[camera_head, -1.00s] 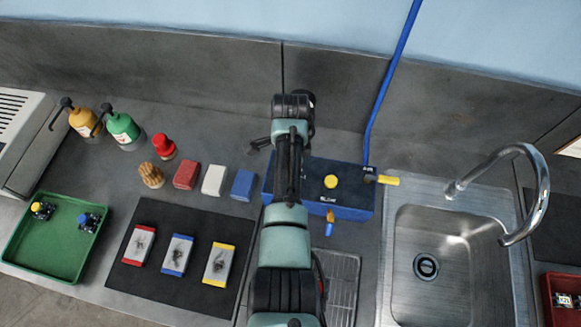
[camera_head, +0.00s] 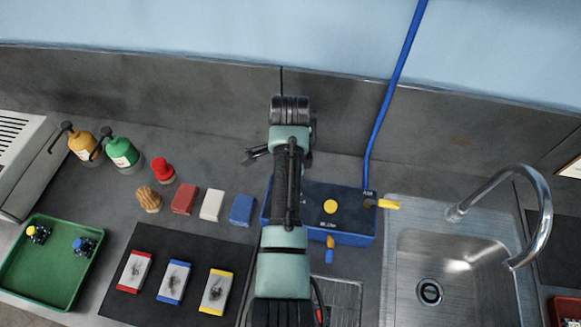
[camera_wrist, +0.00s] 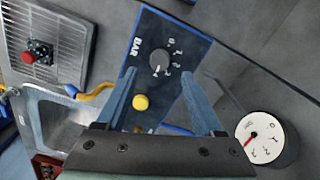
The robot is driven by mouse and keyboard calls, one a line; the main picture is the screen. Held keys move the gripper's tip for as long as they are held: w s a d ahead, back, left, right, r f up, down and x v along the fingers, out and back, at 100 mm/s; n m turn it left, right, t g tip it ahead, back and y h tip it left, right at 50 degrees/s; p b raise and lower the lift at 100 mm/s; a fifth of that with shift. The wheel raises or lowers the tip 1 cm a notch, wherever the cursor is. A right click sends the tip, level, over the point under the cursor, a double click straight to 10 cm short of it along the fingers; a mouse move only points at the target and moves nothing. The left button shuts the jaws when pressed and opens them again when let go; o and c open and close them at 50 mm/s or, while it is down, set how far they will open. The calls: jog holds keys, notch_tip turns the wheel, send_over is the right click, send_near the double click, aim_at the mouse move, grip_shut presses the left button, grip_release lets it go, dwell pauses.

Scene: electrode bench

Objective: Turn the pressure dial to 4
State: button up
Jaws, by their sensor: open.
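The pressure dial (camera_wrist: 159,61) is a round dark knob on a blue panel marked BAR, with small white numbers along its right side. A pale mark sits at its lower edge; the number it points to is too small to read surely. In the head view my arm covers the dial, while the blue box (camera_head: 345,223) shows on both sides. My gripper (camera_wrist: 157,80) is open and empty, with its blue fingers either side of the dial in the wrist view, apart from it. A white round gauge (camera_wrist: 264,137) with a red needle lies at lower right.
A yellow button (camera_head: 330,207) sits on the box, with a yellow-handled valve (camera_head: 388,204) and blue hose (camera_head: 390,95) at its right. The sink (camera_head: 455,270) is further right. Red, white and blue blocks (camera_head: 241,210) stand left, beyond a black mat (camera_head: 140,308).

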notch_tip(320, 180, up, 8)
jog(key=shift+f, duration=0.15)
dwell(0.6)
jog(key=w+d+r+n+t+b, duration=0.1)
jog(key=w+r+n+t+b, duration=0.3)
jog(key=w+r+t, duration=0.55)
notch_tip(320, 180, up, 14)
jog(key=n+t, duration=0.4)
jog(key=t, duration=0.1)
jog(key=s+r+n+t+b, duration=0.1)
jog(key=s+r+n+t, duration=0.3)
jog(key=s+r, duration=0.6)
jog(key=s+a+r+n+t+b, duration=0.1)
jog(key=s+r+n+t, duration=0.3)
jog(key=s+r+t, duration=0.5)
notch_tip(320, 180, up, 6)
jog(key=shift+s+a+r+b, duration=0.15)
jog(key=shift+s+r+b, duration=0.15)
jog(key=shift+b, duration=0.2)
